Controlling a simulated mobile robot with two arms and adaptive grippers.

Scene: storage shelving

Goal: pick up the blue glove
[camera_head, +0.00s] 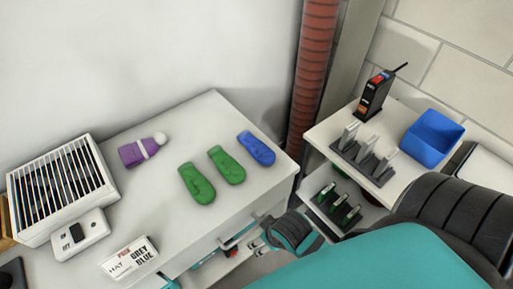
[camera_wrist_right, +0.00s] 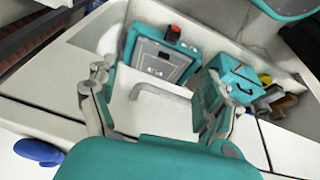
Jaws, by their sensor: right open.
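The blue glove (camera_head: 256,147) lies flat on the white cabinet top, near its right corner, beside two green gloves (camera_head: 226,165) (camera_head: 197,183). In the right wrist view a blue shape at the lower left (camera_wrist_right: 38,151) looks like the same glove, partly cut off by the gripper body. My right gripper (camera_head: 257,242) is in front of the cabinet, below and apart from the glove. In the right wrist view its fingers (camera_wrist_right: 155,80) are spread with nothing between them. My left gripper is not in view.
A purple hat (camera_head: 142,150), a slatted white box (camera_head: 62,187) and a label card (camera_head: 129,258) are also on the cabinet top. A drawer handle (camera_wrist_right: 160,92) and teal cases (camera_wrist_right: 160,55) show beyond the fingers. A side shelf holds a blue bin (camera_head: 431,139).

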